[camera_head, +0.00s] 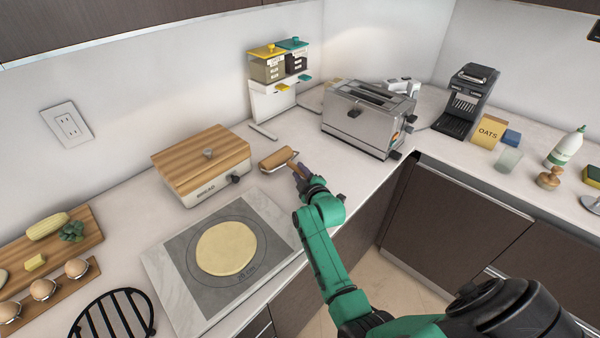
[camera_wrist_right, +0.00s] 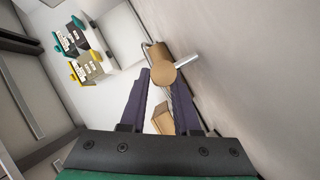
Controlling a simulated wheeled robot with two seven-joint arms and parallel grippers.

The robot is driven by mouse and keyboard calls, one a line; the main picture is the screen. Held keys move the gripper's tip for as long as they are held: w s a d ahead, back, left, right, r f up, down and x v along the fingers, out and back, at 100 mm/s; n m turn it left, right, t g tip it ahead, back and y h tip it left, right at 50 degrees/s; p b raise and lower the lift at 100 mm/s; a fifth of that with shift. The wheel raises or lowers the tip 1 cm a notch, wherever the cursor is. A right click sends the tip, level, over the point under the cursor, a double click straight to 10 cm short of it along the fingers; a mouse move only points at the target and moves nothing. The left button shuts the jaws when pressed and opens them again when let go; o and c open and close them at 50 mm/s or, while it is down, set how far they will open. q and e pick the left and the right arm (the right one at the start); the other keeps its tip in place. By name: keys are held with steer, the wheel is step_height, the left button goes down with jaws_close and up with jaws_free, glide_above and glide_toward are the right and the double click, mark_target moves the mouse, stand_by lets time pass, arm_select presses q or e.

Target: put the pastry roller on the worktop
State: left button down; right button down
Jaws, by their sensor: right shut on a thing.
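The pastry roller (camera_head: 276,159) has a wooden cylinder on a metal frame with a wooden handle. It is over the worktop (camera_head: 280,190), just right of the bread box. I cannot tell whether the roller touches the worktop. My right gripper (camera_head: 299,171) is shut on its handle. In the right wrist view, the roller's cylinder (camera_wrist_right: 177,73) shows beyond the dark fingers of my right gripper (camera_wrist_right: 162,88), with a wooden part between the fingers. My left gripper is not in view.
A bread box (camera_head: 205,183) and a pastry board with flat dough (camera_head: 226,249) are at left. A white stand with canisters (camera_head: 268,97) is behind, and a toaster (camera_head: 362,125) is to the right. Bare worktop lies between the board and the toaster.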

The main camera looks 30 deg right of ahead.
steer(key=c, duration=0.6)
jaws_free()
steer(key=shift+c, duration=0.2)
steer(key=shift+s+r, duration=0.1)
steer(key=shift+r, duration=0.05)
steer(key=v, duration=1.2)
